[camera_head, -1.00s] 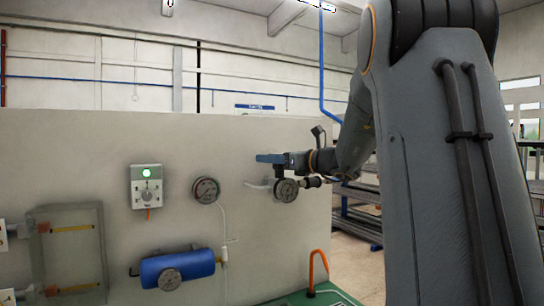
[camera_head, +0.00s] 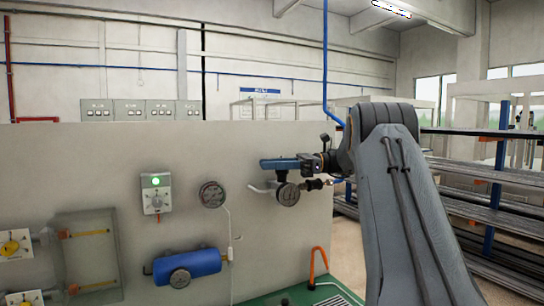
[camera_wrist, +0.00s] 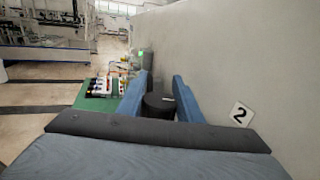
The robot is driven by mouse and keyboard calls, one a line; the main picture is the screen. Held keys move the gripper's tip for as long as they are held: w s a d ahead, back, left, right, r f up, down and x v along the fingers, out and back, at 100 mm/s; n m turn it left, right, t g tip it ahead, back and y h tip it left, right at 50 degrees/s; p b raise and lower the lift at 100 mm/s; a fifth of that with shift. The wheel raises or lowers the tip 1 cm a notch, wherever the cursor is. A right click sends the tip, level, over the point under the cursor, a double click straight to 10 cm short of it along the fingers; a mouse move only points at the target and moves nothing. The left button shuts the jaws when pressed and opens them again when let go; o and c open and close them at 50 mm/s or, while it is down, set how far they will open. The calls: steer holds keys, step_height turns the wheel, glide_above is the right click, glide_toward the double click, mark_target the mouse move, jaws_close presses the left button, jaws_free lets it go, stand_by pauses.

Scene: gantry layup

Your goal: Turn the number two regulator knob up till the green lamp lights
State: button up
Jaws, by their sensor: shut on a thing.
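My gripper (camera_head: 272,164) is at the regulator (camera_head: 282,180) on the right part of the pale panel. In the wrist view its two blue fingers (camera_wrist: 160,82) are shut on a dark round knob (camera_wrist: 158,105), one on each side. A white plate marked 2 (camera_wrist: 240,114) is on the panel right beside it. The head view does not show the knob clearly behind the fingers. The regulator's round gauge (camera_head: 287,194) hangs below the gripper; its reading is too small to tell. The green lamp (camera_head: 155,181) on a small white box is lit.
Left of the regulator are another gauge (camera_head: 212,194), a blue cylinder (camera_head: 187,266) and a clear-covered box (camera_head: 88,255) with yellow handles. An orange hook-shaped pipe (camera_head: 318,262) rises from the green base. Metal racks (camera_head: 480,215) stand at right.

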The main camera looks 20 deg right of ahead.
steer(key=shift+s+r+n+g+p, duration=0.2)
steer(key=shift+n+g+p, duration=0.6)
steer(key=shift+g+p, duration=0.6)
steer(key=shift+s+f+n+g+y+p, duration=0.15)
steer(key=shift+n+g+y+p, duration=0.15)
steer(key=shift+p, duration=0.45)
steer(key=o, duration=1)
steer(key=shift+o, duration=0.2)
steer(key=shift+f+t+b, duration=0.15)
steer(key=shift+t+b, duration=0.35)
steer(key=shift+b, duration=0.4)
